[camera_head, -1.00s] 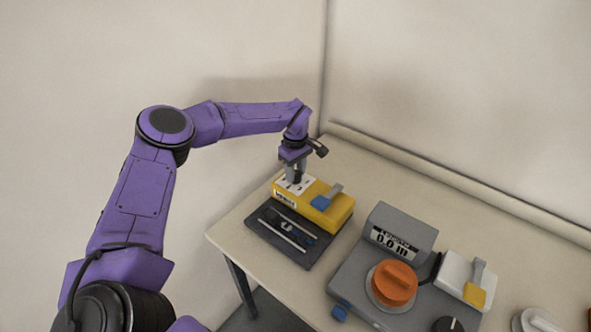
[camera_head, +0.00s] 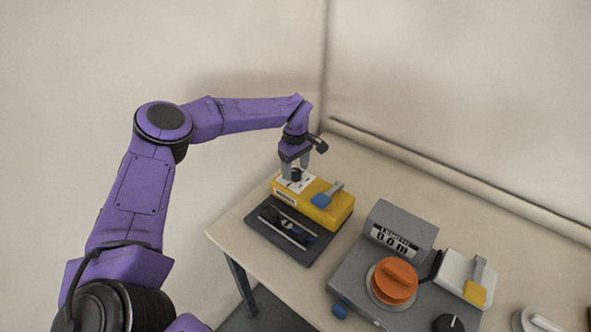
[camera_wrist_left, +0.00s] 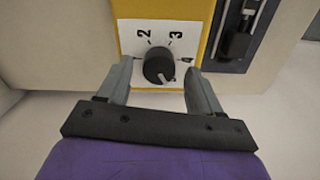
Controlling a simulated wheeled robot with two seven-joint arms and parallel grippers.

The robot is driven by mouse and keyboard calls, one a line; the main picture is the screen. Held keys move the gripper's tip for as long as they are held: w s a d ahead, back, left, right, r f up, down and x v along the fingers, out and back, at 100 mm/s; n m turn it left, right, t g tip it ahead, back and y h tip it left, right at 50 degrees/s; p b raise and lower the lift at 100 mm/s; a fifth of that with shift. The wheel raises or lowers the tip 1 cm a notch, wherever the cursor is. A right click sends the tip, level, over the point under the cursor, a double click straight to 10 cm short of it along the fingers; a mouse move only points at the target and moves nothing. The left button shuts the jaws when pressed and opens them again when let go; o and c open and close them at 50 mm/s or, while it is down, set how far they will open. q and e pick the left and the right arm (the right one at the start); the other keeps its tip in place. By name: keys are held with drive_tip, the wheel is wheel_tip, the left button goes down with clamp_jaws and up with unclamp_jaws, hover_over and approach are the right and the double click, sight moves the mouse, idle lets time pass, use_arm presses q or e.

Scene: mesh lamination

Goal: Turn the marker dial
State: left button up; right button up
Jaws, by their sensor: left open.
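The marker dial is a black knob (camera_wrist_left: 158,69) on a white plate of the yellow box (camera_head: 328,212). In the wrist view its plate shows the numbers 2 and 3, and a light mark on the knob points toward the lower right. My left gripper (camera_head: 296,177) is upright over the plate and open, with the dial between its fingertips. In the wrist view there is a gap between the knob and each finger of my left gripper (camera_wrist_left: 158,80). My right gripper is not in view.
A dark tray (camera_head: 262,235) with tools lies in front of the yellow box. To the right stand a grey device with a length display (camera_head: 396,243), an orange knob (camera_head: 395,282), and a white unit (camera_head: 458,268). The table behind the box is clear.

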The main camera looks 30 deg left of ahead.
sight(296, 171)
use_arm(q)
wheel_tip(296, 171, up, 10)
drive_tip(key=b, duration=0.1)
drive_tip(key=shift+f+b, duration=0.25)
drive_tip(key=shift+b, duration=0.15)
